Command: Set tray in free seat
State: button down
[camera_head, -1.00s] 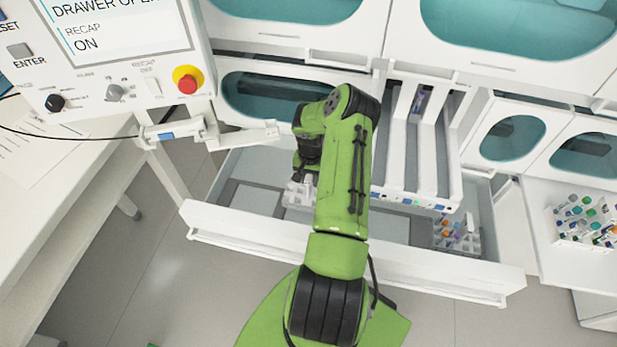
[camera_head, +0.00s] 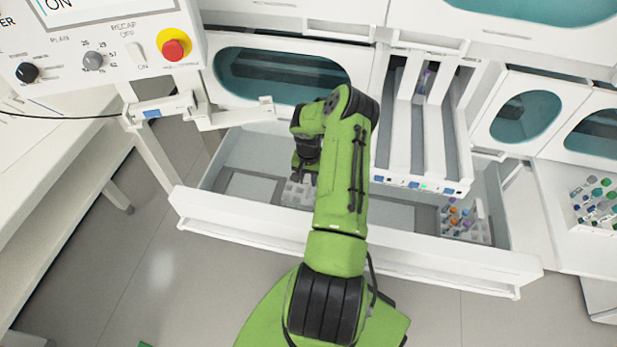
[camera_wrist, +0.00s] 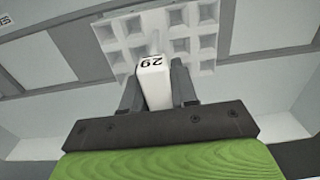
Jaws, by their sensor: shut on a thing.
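The tray (camera_wrist: 188,32) is a white rack with square, empty-looking wells and an upright white handle (camera_wrist: 152,82) bearing a two-digit label. My gripper (camera_wrist: 155,88) is shut on this handle, one dark finger on each side. In the head view my gripper (camera_head: 304,176) is low inside the open drawer, with the tray (camera_head: 296,194) under it, partly hidden by my green arm. Grey recessed panels lie in the drawer floor: one to the left (camera_head: 250,187) and one to the right (camera_head: 398,216). I cannot tell whether the tray touches the floor.
Another tray (camera_head: 466,224) with coloured tubes stands at the drawer's right end. A white slotted rack (camera_head: 423,150) overhangs the drawer's right half. The drawer's front wall (camera_head: 225,222) stands nearest me. A control panel (camera_head: 95,50) is at upper left.

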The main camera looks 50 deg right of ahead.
jog(key=shift+f, duration=0.15)
jog(key=shift+f+b, duration=0.3)
jog(key=shift+b, duration=0.1)
dwell(0.4)
jog(key=shift+f+b, duration=0.35)
jog(key=shift+f, duration=0.05)
jog(key=c, duration=0.8)
grip_release()
